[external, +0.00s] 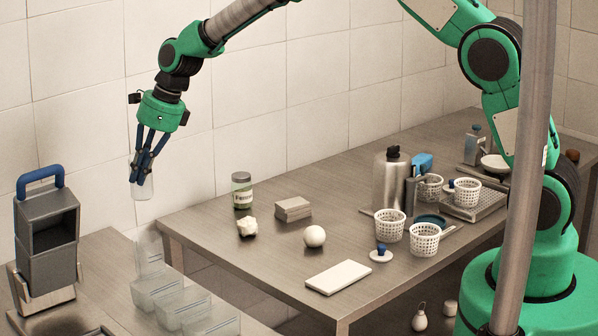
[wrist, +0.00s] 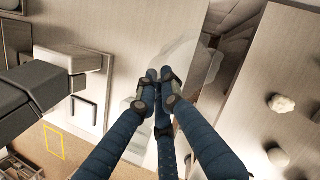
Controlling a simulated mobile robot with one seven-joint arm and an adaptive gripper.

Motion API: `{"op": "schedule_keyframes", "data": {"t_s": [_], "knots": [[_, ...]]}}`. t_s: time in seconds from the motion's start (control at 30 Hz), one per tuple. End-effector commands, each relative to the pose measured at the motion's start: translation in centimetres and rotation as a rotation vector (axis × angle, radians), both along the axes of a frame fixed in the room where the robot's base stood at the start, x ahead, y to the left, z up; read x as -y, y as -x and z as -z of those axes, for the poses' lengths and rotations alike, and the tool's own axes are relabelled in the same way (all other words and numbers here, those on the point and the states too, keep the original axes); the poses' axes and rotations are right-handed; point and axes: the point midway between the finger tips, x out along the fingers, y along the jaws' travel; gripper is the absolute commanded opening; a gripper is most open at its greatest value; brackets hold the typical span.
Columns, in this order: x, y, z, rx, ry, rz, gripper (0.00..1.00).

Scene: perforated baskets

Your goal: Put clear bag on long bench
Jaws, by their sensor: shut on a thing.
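My gripper (external: 147,160) is shut on a clear bag (external: 142,187), which hangs below the fingers in the external view. In the wrist view the blue fingers (wrist: 160,78) close together, and the pale, see-through bag (wrist: 182,60) shows faintly beyond their tips. The fingers partly hide it. The long bench (external: 215,228) is the steel table to the right in the external view. My gripper is in the air, left of its near left corner. The bench (wrist: 245,115) is at the right in the wrist view.
On the bench are a jar (external: 242,191), a white lump (external: 247,227), a grey block (external: 293,209), a white ball (external: 314,237), a white board (external: 338,277) and perforated baskets (external: 425,240). Left, a lower surface holds clear containers (external: 183,309) and a grey dispenser (external: 47,250).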

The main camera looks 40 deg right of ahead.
Motion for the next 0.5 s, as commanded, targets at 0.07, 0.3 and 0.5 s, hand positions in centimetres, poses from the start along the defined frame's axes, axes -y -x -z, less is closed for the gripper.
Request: {"op": "schedule_keyframes", "data": {"t_s": [0.07,0.3,0.5], "knots": [[-3.2,1.6,0.0,0.0,0.0,-0.044,0.0],[-10.9,6.1,0.0,0.0,0.001,-0.159,0.0],[-14.7,8.7,0.0,0.002,0.001,-0.219,0.0]]}}
